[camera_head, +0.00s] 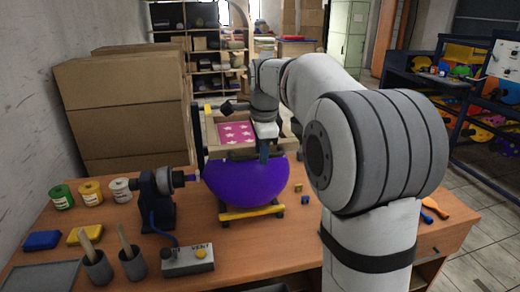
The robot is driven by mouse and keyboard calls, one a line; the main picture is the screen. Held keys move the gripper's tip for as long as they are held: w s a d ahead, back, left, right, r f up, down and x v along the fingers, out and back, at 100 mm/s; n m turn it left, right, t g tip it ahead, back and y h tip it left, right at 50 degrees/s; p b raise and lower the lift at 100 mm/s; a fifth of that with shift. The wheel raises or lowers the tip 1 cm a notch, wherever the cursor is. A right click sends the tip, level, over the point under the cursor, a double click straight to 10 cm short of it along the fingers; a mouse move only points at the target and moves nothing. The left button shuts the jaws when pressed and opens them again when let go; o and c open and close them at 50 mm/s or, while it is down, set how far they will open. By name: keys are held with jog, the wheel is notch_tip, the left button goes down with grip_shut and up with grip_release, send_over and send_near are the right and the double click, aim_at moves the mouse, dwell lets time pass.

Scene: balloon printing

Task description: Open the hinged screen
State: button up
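The hinged screen is a wooden frame (211,134) with a pink panel (236,132) bearing white stars. It lies roughly flat over a large purple balloon (247,185). The balloon sits on a low stand with a yellow front bar (251,211). My arm reaches over from the right, and my gripper (263,151) points down at the front right part of the frame. The wrist hides the frame's right part. The fingertips are small and dark, so I cannot tell whether they are apart or touch the frame.
A dark nozzle device (156,196) stands left of the balloon, with a vent button box (188,260) in front. Paint jars (91,192), sponges (42,240) and brush cups (132,263) occupy the table's left. Cardboard boxes (125,95) stand behind. The front middle table is fairly clear.

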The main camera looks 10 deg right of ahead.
grip_shut()
dwell(0.3)
dwell(0.3)
